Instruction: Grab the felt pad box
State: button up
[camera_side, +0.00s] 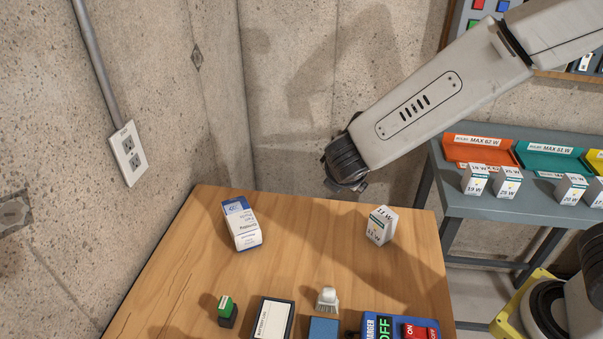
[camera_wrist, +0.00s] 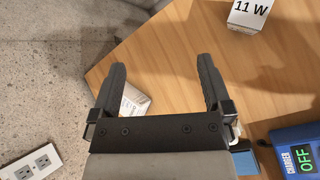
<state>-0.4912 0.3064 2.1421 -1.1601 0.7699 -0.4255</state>
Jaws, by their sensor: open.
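A white and blue box (camera_side: 242,226) lies at the back left of the wooden table; its print is too small to read, so I cannot confirm that it is the felt pad box. In the wrist view part of a white box (camera_wrist: 134,103) shows beyond my gripper, nearer the left finger; my gripper hides the rest. My gripper (camera_wrist: 161,64) is open, with nothing between its fingers. In the side view my gripper (camera_side: 346,185) hangs above the table's back edge, to the right of the white and blue box and apart from it.
A white 11 W box (camera_side: 381,225) stands at the back right of the table (camera_side: 310,225). A wall outlet (camera_side: 128,153) is left. The table's middle is clear.

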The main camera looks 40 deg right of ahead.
jog(key=w+a+n+t, duration=0.35)
jog(key=a+n, duration=0.25)
jog(key=a, duration=0.2)
jog(key=n+t+y, duration=0.3)
jog(key=n, duration=0.4)
send_over(249, 240)
jog(key=s, duration=0.4)
jog(key=shift+t, duration=0.25)
jog(key=f, duration=1.3)
jog(key=shift+s+a+f, duration=0.15)
jog(key=shift+a+f, duration=0.2)
jog(key=shift+a, duration=0.05)
jog(key=shift+f, duration=0.25)
jog(key=shift+x, duration=1.3)
jog(key=shift+x, duration=2.65)
jog(key=shift+s+a+f, duration=0.1)
